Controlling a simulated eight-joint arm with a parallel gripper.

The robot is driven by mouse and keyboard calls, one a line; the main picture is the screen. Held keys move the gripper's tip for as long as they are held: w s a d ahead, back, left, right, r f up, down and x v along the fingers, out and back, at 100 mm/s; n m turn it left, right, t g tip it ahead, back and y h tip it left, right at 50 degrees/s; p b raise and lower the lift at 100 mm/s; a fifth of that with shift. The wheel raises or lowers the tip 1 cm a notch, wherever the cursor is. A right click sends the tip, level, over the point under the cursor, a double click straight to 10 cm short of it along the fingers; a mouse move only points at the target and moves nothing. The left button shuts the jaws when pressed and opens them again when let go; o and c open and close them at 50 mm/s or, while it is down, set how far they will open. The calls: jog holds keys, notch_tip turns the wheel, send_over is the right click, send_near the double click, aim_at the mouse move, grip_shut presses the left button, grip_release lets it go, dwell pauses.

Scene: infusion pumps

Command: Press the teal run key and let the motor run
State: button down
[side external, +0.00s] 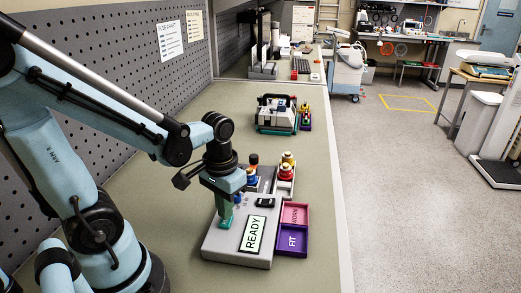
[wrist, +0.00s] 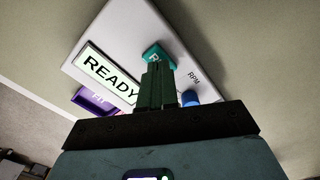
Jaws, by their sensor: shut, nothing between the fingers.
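The grey pump unit (side external: 222,247) stands on the bench with a display (side external: 253,234) reading READY; the display also shows in the wrist view (wrist: 106,76). The teal run key (side external: 226,225) is on its top; in the wrist view the key (wrist: 152,50) is partly covered by my fingers. My gripper (side external: 229,214) is shut and empty, pointing down. Its fingertips (wrist: 157,66) are at the key, touching or just above; I cannot tell whether the key is pressed. A blue knob (wrist: 189,97) marked RPM sits beside the fingers.
A purple FIT tray (side external: 292,240) and a pink tray (side external: 295,213) adjoin the unit's right side. Another device (side external: 275,112) is farther back. A pegboard wall (side external: 110,75) borders the left; bench between is clear.

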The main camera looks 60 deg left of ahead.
jog(key=shift+f, duration=0.55)
notch_tip(320, 180, up, 8)
dwell(1.2)
jog(key=w+d+r+m+t, duration=0.1)
jog(key=w+d+m+t, duration=0.2)
jog(key=w+t, duration=0.2)
jog(key=shift+d+r+t, duration=0.3)
jog(key=shift+r+t, duration=0.1)
jog(key=shift+t, duration=0.7)
jog(key=c, duration=1.8)
grip_release()
